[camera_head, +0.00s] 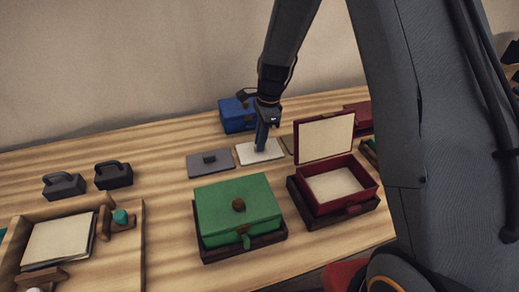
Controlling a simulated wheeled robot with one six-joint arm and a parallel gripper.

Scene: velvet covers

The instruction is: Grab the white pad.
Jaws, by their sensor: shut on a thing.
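The white pad (272,152) is a flat pale rectangle on the wooden table, between a grey pad and a red box. My gripper (262,146) reaches down from above onto the pad's middle and is shut on it. The fingertips and whatever they grip on top of the pad are mostly hidden by the gripper itself. The pad looks level and close to the table; I cannot tell whether it touches the wood.
A grey pad (225,168) with a dark knob lies left of it. A closed green box (225,203) and an open red box (349,200) stand in front. A blue box (231,113) stands behind. A wooden tray (131,255) is at front left, near two dark handled blocks (64,187).

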